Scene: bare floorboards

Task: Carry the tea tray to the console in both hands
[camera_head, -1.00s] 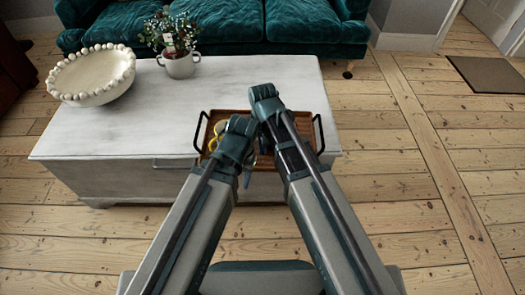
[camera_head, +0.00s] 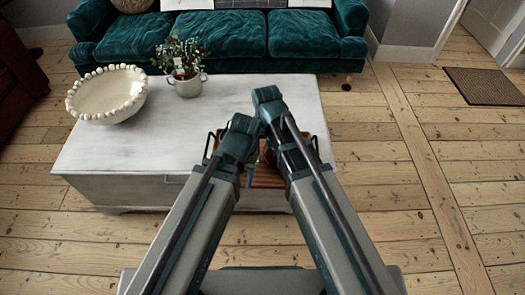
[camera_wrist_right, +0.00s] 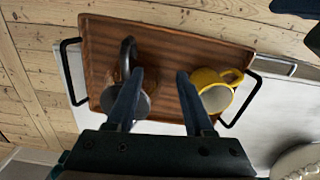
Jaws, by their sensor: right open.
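The brown wooden tray (camera_wrist_right: 95,45) with black end handles shows in the right wrist view. It carries a yellow mug (camera_wrist_right: 212,92) on the right and a dark vessel with a black handle (camera_wrist_right: 146,104) on the left. In the head view my arms hide most of the tray (camera_head: 268,178), at the front right of the white chest. My right gripper (camera_wrist_right: 158,80) is open, its two fingers apart over the tray between vessel and mug. My left arm ends over the tray (camera_head: 240,135); its fingers cannot be made out. I cannot make out a console.
A white chest (camera_head: 110,150) stands ahead with a beaded bowl (camera_head: 107,97) and a potted plant (camera_head: 187,84) on it. A green sofa (camera_head: 225,40) is behind. Bare floorboards lie open on the right, with a brown mat (camera_head: 485,86) farther off.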

